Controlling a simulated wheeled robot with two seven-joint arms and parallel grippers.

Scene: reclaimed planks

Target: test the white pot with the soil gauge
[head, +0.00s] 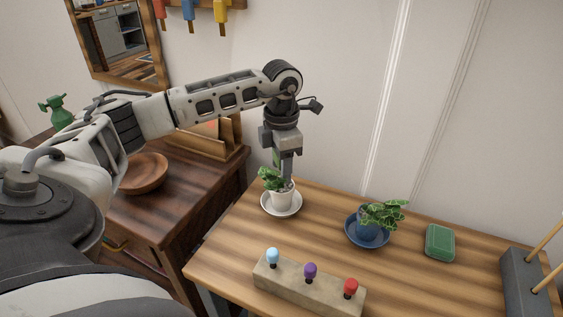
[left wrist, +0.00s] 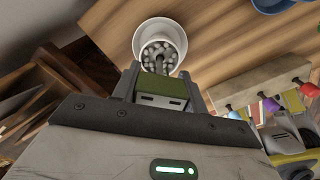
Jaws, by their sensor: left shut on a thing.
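The white pot (head: 282,200) stands on a white saucer (head: 268,208) near the back left of the plank table, with a leafy green plant (head: 270,179). In the left wrist view the pot (left wrist: 141,45) shows grey pebbles (left wrist: 160,47) inside its rim. My left gripper (head: 287,172) points down directly over the pot. It is shut on the soil gauge, whose green body (left wrist: 162,90) sits between the fingers. A thin dark probe (left wrist: 160,64) runs from it to the pebbles; I cannot tell how deep its tip is. My right gripper is not in view.
A blue pot (head: 366,228) with a plant stands to the right on a blue saucer. A green box (head: 440,242) lies beyond it. A block (head: 300,289) with light blue, purple and red knobs lies in front. A wooden bowl (head: 143,173) sits on the darker side table.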

